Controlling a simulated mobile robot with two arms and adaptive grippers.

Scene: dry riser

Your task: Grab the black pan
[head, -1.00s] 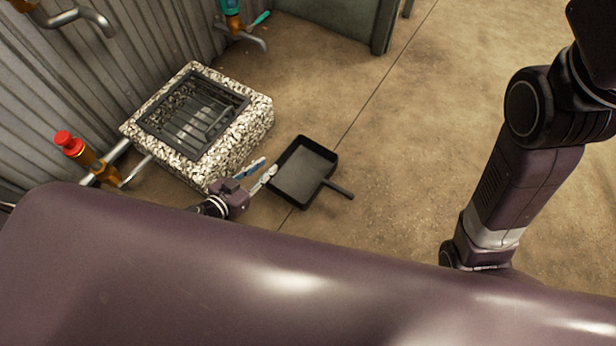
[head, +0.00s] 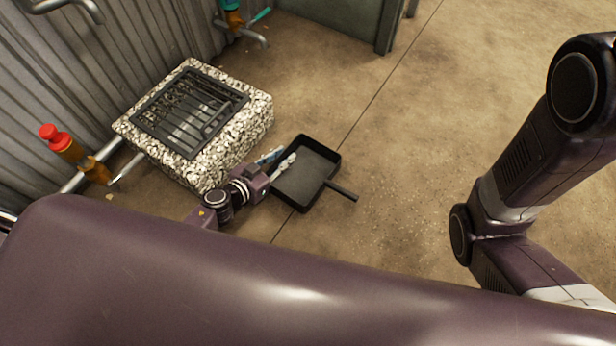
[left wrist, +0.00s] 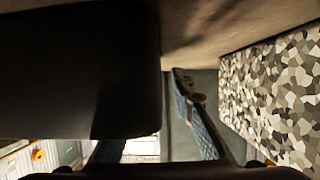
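The black square pan (head: 312,170) lies on the floor just right of the stone block in the head view, its handle (head: 341,191) pointing lower right. My left gripper (head: 277,159) is at the pan's left side, its two fingers apart. One finger appears over the pan's left wall and the other on the side toward the block; contact cannot be told. In the left wrist view the pan (left wrist: 75,70) fills the upper left as a dark shape and hides part of one finger. The blue-padded finger (left wrist: 198,115) is right of it. My right gripper is out of view.
A speckled stone block (head: 235,139) with a dark grate (head: 190,112) on top stands close left of the gripper; it also shows in the left wrist view (left wrist: 280,90). Pipes with a red-capped valve (head: 56,137) run along the corrugated wall. The floor right of the pan is clear.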

